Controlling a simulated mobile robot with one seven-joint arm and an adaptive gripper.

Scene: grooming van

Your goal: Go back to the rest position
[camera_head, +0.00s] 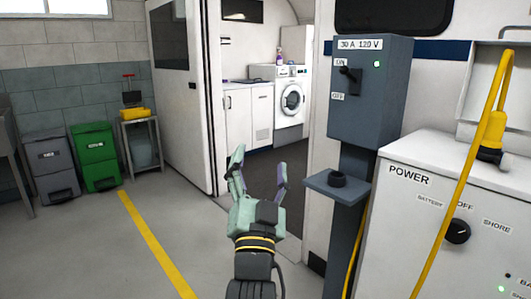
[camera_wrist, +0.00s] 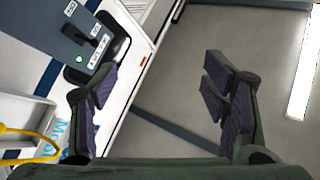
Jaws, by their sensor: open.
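My gripper (camera_head: 258,172) is open and empty in the middle of the head view, with its fingers pointing up and away. It hangs in front of the van's doorway, left of the grey switch box. In the wrist view my gripper (camera_wrist: 160,88) shows two spread fingers with nothing between them. The switch box (camera_head: 369,90) is marked 30 A 120 V and has a black lever (camera_head: 349,78) between ON and OFF labels, with a lit green light. The lever (camera_wrist: 98,38) and green light also show at the upper left of the wrist view.
A small shelf (camera_head: 334,190) holding a black ring juts out below the box. A white POWER cabinet (camera_head: 414,222) with a yellow cable (camera_head: 470,150) stands at the right. Grey (camera_head: 50,168) and green (camera_head: 95,157) bins stand at the left. The floor at left centre is clear.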

